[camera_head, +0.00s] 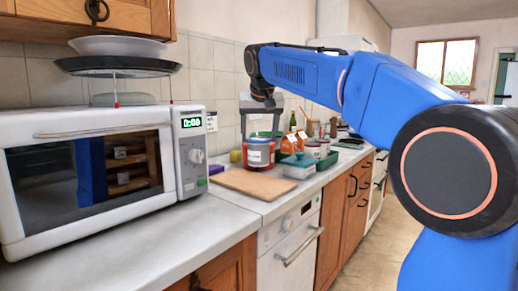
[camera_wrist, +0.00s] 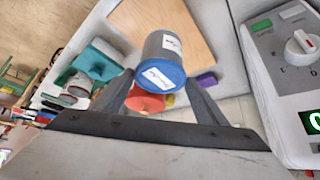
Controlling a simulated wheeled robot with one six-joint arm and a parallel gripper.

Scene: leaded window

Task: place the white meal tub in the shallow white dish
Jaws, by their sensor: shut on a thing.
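My gripper (camera_head: 261,132) reaches down over the counter behind the cutting board. In the wrist view the canister (camera_wrist: 160,75) shows a blue lid and grey side between my fingers (camera_wrist: 160,88). Whether it touches the counter is unclear. A white tub with a teal lid (camera_head: 299,166), likely the meal tub, stands just right of it; it also shows in the wrist view (camera_wrist: 98,60). A shallow white dish (camera_head: 118,45) sits on a dark round plate above the microwave.
The microwave (camera_head: 95,165) fills the counter's left. A wooden cutting board (camera_head: 250,184) lies in front of the canister. Orange cartons (camera_head: 290,143), white cans (camera_head: 318,148) and bottles stand behind and to the right. A yellow item (camera_head: 235,156) is near the wall. The front counter is clear.

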